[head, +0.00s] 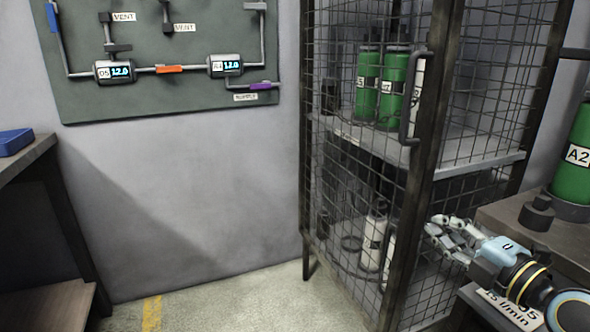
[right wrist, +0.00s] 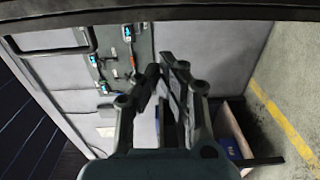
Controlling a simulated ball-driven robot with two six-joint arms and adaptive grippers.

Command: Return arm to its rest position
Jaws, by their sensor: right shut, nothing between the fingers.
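My right gripper (head: 437,228) shows at the lower right of the head view. It is shut with nothing in it. It is beside the wire-mesh cage (head: 431,120), near the cage's front edge, and left of the grey bench (head: 500,213). I cannot tell whether it touches the cage. In the right wrist view its fingers (right wrist: 164,66) point up the picture toward the wall. My left gripper is not in view.
The cage holds green cylinders (head: 393,90) above and a white cylinder (head: 374,240) below. A green A2 cylinder (head: 573,165) stands on the bench. A panel (head: 190,100) with pipes and gauges hangs on the wall. A blue tray (head: 14,142) lies at left. The middle floor is clear.

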